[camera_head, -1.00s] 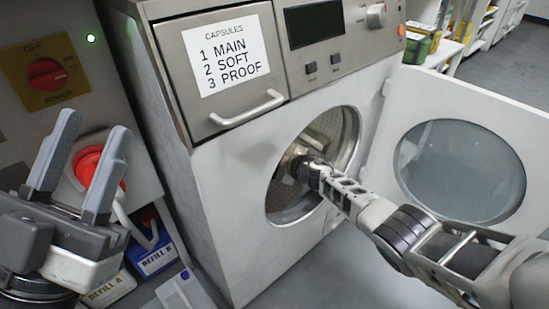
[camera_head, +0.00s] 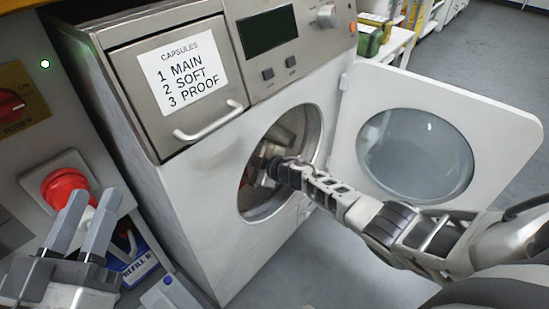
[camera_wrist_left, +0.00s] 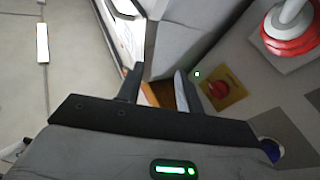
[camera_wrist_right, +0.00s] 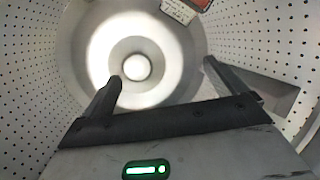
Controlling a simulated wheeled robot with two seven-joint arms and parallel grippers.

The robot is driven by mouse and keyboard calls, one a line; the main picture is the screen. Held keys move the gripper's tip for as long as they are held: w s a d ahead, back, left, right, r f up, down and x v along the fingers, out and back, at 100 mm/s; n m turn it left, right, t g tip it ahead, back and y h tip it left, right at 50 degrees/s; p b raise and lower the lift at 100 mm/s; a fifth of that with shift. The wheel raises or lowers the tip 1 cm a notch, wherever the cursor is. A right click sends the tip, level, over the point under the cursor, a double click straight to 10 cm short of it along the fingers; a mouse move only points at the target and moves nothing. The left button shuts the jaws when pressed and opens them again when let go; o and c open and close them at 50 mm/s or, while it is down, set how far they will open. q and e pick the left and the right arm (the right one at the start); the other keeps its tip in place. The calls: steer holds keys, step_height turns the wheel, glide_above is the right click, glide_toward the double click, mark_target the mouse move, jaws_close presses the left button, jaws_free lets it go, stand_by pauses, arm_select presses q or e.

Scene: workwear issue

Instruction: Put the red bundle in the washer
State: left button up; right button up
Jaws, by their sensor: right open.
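At the top edge of the right wrist view a small piece of something red (camera_wrist_right: 200,3) shows beside a white printed tag (camera_wrist_right: 178,11). It looks like the red bundle but is mostly cut off. My left gripper (camera_head: 92,202) is open and empty at the lower left.
A red plug (camera_head: 65,188) sits on the grey panel at left, below a red power switch (camera_head: 10,103). A blue refill box (camera_head: 135,268) stands low between panel and washer. The capsule drawer (camera_head: 200,75) is shut. Floor at right is clear.

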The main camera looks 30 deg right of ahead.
arm_select(q)
step_height(320, 180, down, 6)
steer(key=s+n+g+y+p, duration=0.1)
steer(key=s+g+y+p, duration=0.1)
steer(key=g+p, duration=0.2)
steer(key=shift+s+n+y+p, duration=0.2)
steer(key=shift+n+y+p, duration=0.1)
steer(key=shift+p, duration=0.7)
arm_select(e)
steer(key=v, duration=1.1)
steer(key=shift+s+r, duration=0.2)
steer(key=shift+s, duration=0.1)
arm_select(q)
steer(key=shift+r, duration=0.1)
